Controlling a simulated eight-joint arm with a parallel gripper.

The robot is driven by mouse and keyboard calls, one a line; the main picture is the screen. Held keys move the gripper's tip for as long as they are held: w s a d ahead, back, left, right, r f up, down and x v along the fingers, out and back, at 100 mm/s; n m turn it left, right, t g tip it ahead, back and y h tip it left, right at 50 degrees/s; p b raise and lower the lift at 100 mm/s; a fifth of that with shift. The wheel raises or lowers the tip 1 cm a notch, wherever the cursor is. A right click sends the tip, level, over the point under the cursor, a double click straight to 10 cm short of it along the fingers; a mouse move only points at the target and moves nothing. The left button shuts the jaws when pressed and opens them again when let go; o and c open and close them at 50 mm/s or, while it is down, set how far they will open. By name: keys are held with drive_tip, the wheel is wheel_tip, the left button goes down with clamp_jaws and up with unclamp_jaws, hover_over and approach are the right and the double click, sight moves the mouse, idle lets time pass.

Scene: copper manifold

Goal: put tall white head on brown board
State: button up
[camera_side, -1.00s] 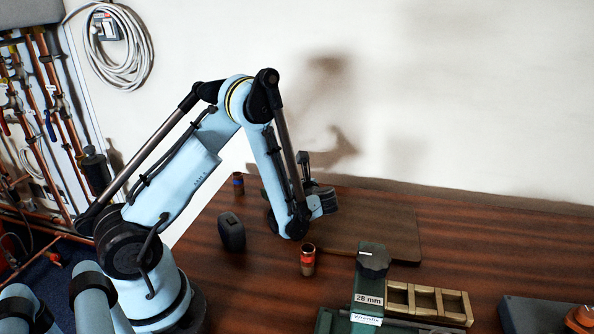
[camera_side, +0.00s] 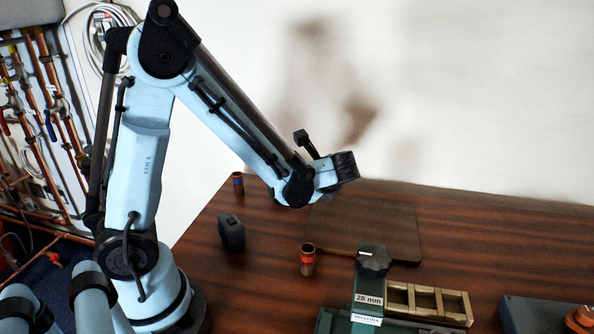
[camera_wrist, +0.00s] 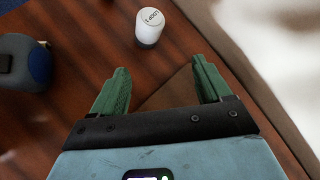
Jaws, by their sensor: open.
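The tall white head (camera_wrist: 150,27) stands upright on the table in the wrist view, with dark lettering on its top. It is ahead of my gripper (camera_wrist: 161,66), beyond the fingertips. I do not make it out in the side view. My gripper's green fingers are apart with nothing between them. In the side view my gripper (camera_side: 344,167) is raised above the back of the brown board (camera_side: 375,230); its fingers are not clear there. The board lies flat on the table, and a corner of it shows between the fingers in the wrist view (camera_wrist: 178,92).
A dark tape measure (camera_side: 231,233) stands left of the board. A red-banded copper fitting (camera_side: 308,260) is near the board's front left, and a blue-banded one (camera_side: 238,184) is at the back left. A green clamp (camera_side: 370,285) and brass frame (camera_side: 428,302) are in front.

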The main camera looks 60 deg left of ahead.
drive_tip(key=s+d+r+n+t+h, duration=0.4)
drive_tip(key=d+n+h, duration=0.5)
drive_tip(key=n, duration=0.3)
drive_tip(key=shift+s+d+r+t, duration=0.4)
drive_tip(key=shift+s+d+r, duration=0.3)
drive_tip(key=shift+s, duration=0.5)
drive_tip(key=shift+s+d+r+n+t+h, duration=0.2)
drive_tip(key=shift+d+n, duration=0.1)
drive_tip(key=shift+n, duration=0.25)
drive_tip(key=shift+s+d+r+n+t+h, duration=0.1)
drive_tip(key=shift+s+d+n+t+h, duration=0.15)
drive_tip(key=shift+n, duration=0.3)
drive_tip(key=shift+w, duration=0.15)
